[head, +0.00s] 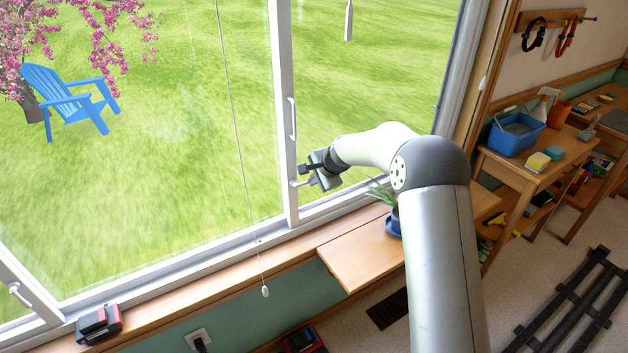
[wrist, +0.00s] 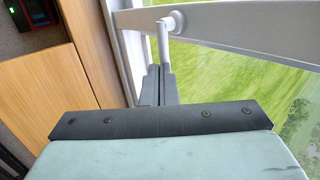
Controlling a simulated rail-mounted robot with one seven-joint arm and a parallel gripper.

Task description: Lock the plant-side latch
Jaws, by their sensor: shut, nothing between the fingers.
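The plant-side latch (head: 297,184) is a small pale lever on the upright window frame, just left of the potted plant (head: 380,190). In the wrist view the latch (wrist: 164,45) has a round pivot on the white frame, and its arm points down the picture towards my fingertips. My gripper (head: 306,173) is right beside the latch. In the wrist view its two dark fingers (wrist: 159,78) are together with nothing between them. Their tips are at or very near the lever's end; I cannot tell if they touch. The fingers partly hide the lever's end.
A second latch (head: 17,291) is on the frame at far left. A tall white handle (head: 292,118) is above the plant-side latch. A pull cord (head: 240,140) hangs left of it. The plant's blue pot (head: 393,224) stands close under my arm on a wooden shelf (head: 350,258).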

